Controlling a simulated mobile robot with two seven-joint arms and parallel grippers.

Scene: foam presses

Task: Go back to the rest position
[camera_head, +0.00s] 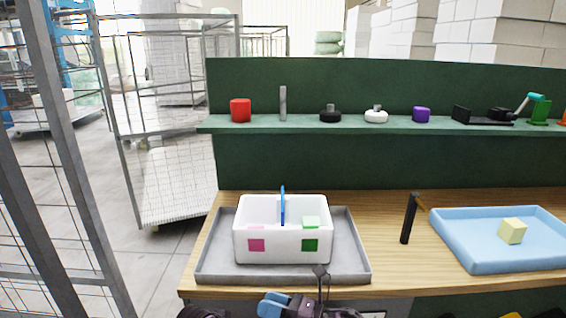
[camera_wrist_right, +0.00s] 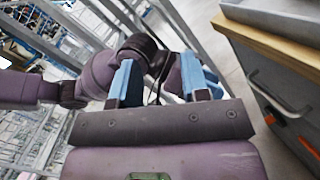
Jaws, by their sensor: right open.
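My right gripper (camera_head: 280,304) is at the bottom edge of the head view, just in front of the table's near edge and partly cut off. In the right wrist view its two blue fingers (camera_wrist_right: 158,88) stand apart with nothing gripped between them. A purple-grey arm of mine (camera_wrist_right: 100,75) passes behind these fingers, with blue parts behind the right finger; I cannot make out the left jaws' state.
A white two-part box (camera_head: 282,246) with pink and green marks stands in a grey tray (camera_head: 210,262). A blue tray (camera_head: 480,262) holds a yellow block (camera_head: 512,231). A green shelf (camera_head: 350,124) holds several small items. Wire cages (camera_head: 130,75) stand left.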

